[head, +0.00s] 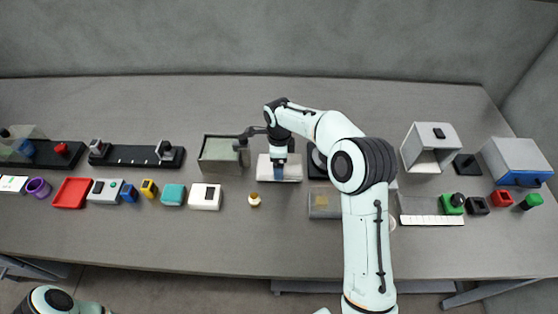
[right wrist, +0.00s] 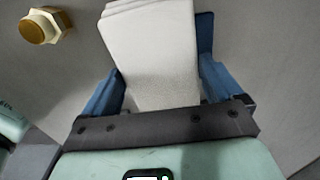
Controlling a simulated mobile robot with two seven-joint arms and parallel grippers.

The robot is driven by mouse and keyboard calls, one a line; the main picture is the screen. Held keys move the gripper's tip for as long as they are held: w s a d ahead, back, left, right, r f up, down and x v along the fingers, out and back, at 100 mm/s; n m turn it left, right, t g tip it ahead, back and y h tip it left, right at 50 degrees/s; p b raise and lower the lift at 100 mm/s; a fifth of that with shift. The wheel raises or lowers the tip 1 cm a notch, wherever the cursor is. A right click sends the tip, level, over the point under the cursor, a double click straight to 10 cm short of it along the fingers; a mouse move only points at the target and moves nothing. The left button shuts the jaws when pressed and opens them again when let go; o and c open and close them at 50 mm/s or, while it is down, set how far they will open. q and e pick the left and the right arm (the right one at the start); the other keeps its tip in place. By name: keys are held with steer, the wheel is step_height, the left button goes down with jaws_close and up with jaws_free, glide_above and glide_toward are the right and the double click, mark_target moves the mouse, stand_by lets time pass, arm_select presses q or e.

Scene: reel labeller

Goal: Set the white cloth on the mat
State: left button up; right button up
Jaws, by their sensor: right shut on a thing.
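The white cloth (head: 293,168) is a folded, layered pad near the middle of the table. It also shows in the right wrist view (right wrist: 152,60), between the blue fingers of my right gripper (right wrist: 155,88). That gripper (head: 279,178) is shut on the cloth and points down at it from above. I cannot tell whether the cloth touches the table. My left gripper is out of view.
A small brass-topped piece (head: 254,199) stands in front of the cloth. A grey-green open box (head: 222,155) is to its left. A white box (head: 205,196), teal block (head: 172,194) and red tray (head: 72,192) line the left. A grey open housing (head: 430,148) stands right. The front table strip is clear.

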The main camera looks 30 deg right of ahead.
steer(key=shift+f, duration=0.15)
steer(key=o, duration=0.7)
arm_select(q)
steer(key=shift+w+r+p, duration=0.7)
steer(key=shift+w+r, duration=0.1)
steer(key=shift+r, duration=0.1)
arm_select(e)
steer(key=shift+o, duration=0.2)
step_height(320, 180, up, 12)
steer(key=shift+r, duration=0.2)
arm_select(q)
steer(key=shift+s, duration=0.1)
arm_select(e)
steer(key=shift+s+f, duration=0.1)
